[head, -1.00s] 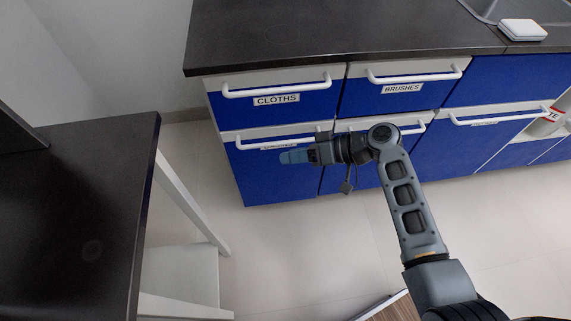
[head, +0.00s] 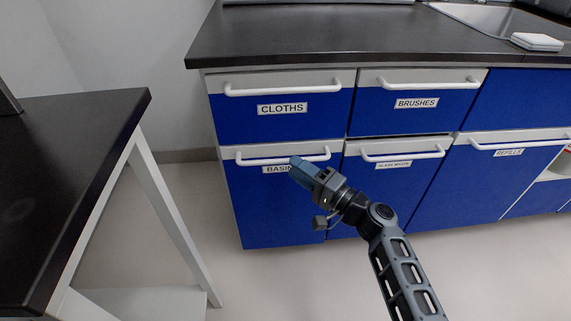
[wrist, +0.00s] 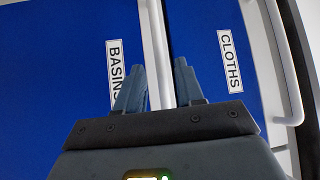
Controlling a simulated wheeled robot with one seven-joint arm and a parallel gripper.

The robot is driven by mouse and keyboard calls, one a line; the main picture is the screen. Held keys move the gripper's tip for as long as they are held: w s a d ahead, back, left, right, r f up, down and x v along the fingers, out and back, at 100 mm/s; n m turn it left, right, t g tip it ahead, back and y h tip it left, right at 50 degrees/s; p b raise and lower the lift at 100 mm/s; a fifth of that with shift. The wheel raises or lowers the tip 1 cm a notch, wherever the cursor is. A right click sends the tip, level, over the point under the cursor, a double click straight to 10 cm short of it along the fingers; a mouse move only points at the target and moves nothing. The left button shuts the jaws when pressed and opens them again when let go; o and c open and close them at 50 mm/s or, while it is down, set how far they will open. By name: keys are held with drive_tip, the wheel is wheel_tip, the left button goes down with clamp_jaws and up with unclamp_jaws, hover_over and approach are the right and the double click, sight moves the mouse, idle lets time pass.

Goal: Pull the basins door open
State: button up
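The basins door (head: 270,205) is a blue lower-left cabinet front with a white top strip, and it looks shut. Its white bar handle (head: 255,160) runs along the top. The BASINS label (head: 275,169) is partly covered by my gripper (head: 299,166), which is at the right half of the handle. In the wrist view my gripper (wrist: 160,82) has its two fingers apart, with a white strip and handle (wrist: 156,45) showing between them. The BASINS label (wrist: 114,70) is beside the left finger. I cannot tell whether the fingers touch the handle.
The CLOTHS drawer (head: 282,115) is just above, with the dark countertop (head: 330,40) over it. The glass-waste door (head: 390,195) adjoins on the right. A dark table (head: 70,170) with white legs stands at the left. Floor is clear before the cabinet.

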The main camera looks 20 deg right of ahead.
sight(285, 159)
drive_tip(key=shift+x, duration=2.3)
clamp_jaws()
